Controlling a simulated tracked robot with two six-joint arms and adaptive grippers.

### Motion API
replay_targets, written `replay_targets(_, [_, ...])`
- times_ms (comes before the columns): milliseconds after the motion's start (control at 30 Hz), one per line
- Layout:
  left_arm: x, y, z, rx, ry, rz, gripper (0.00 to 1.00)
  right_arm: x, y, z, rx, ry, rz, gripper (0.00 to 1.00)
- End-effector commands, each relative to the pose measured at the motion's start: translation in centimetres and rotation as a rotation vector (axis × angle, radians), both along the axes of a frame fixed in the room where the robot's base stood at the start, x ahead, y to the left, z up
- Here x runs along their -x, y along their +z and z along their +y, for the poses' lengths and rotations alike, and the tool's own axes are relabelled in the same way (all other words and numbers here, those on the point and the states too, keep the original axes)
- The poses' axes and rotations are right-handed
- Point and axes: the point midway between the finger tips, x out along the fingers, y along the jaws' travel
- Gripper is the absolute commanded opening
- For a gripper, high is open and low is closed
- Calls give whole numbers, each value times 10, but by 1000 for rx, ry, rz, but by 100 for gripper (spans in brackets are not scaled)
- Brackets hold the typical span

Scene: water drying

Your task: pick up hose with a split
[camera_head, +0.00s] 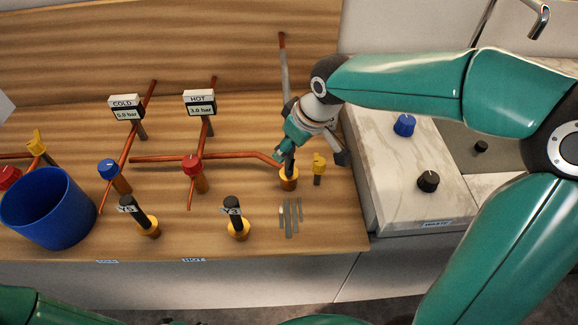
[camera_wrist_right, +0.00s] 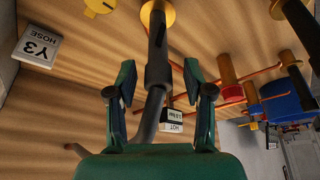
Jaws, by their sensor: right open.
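In the head view, my right gripper (camera_head: 286,150) points down at a yellow-collared holder (camera_head: 288,183) near the right side of the wooden board. In the right wrist view, a dark hose (camera_wrist_right: 158,65) rises from a yellow collar and runs between the fingers of my right gripper (camera_wrist_right: 158,88). The fingers are open, with one on each side of the hose and gaps visible. Grey tube ends show below and to the left, but the split itself is partly hidden by my gripper. My left gripper is not in view.
Two other dark hoses, one labelled Y3 (camera_head: 233,213), stand in yellow collars to the left. A yellow valve (camera_head: 319,163) stands just right of the holder. Copper pipes (camera_head: 225,156), a blue bucket (camera_head: 48,210) and a raised counter (camera_head: 385,170) surround the area.

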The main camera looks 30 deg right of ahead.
Motion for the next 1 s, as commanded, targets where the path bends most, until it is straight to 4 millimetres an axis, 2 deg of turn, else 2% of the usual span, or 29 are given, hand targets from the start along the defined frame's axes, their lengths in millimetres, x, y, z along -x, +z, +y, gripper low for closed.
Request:
replay_targets(333, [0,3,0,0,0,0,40,-12,-42,2,0,1,4,52])
replay_targets(667, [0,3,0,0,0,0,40,-15,-48,4,0,2,1,52])
replay_targets(900, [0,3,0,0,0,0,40,-15,-48,4,0,1,1,12])
replay_targets(967, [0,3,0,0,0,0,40,-15,-48,4,0,1,1,2])
replay_targets(1000, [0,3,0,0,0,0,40,-15,-48,4,0,1,1,0])
